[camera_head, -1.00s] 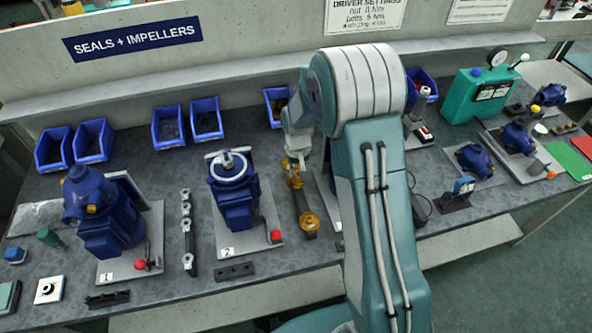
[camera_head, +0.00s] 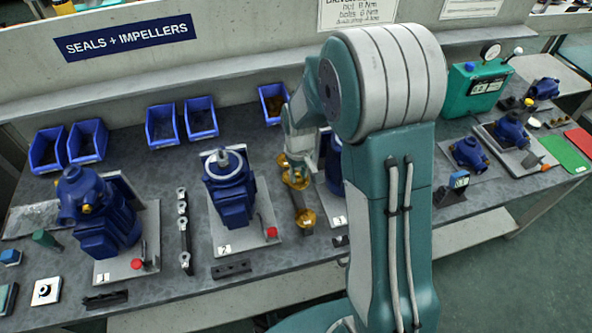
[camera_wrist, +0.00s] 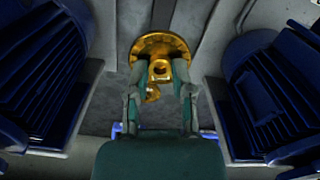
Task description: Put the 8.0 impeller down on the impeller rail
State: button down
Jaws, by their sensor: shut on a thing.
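My gripper (camera_wrist: 160,82) is shut on a brass impeller (camera_wrist: 160,47), gripping its hub between the fingertips in the wrist view. Its wide disc shows beyond the fingers. A second bit of brass (camera_wrist: 152,93) shows lower between the fingers. In the head view the brass (camera_head: 297,180) below my wrist is at the far part of the dark impeller rail (camera_head: 302,201). Another brass impeller (camera_head: 306,220) sits at the rail's near end. Whether the held impeller touches the rail cannot be told. No size mark can be read.
Pump 2 (camera_head: 229,187) stands left of the rail and a blue pump (camera_head: 333,163) right of it, partly behind my arm. Both pump bodies flank my gripper closely in the wrist view. Blue bins (camera_head: 272,103) line the back.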

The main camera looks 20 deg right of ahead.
aim_at(298, 198)
jog(key=shift+s+f, duration=0.1)
jog(key=shift+f, duration=3.65)
jog(key=shift+f, duration=0.15)
jog(key=shift+c, duration=2.1)
grip_release()
jog(key=shift+r, duration=4.5)
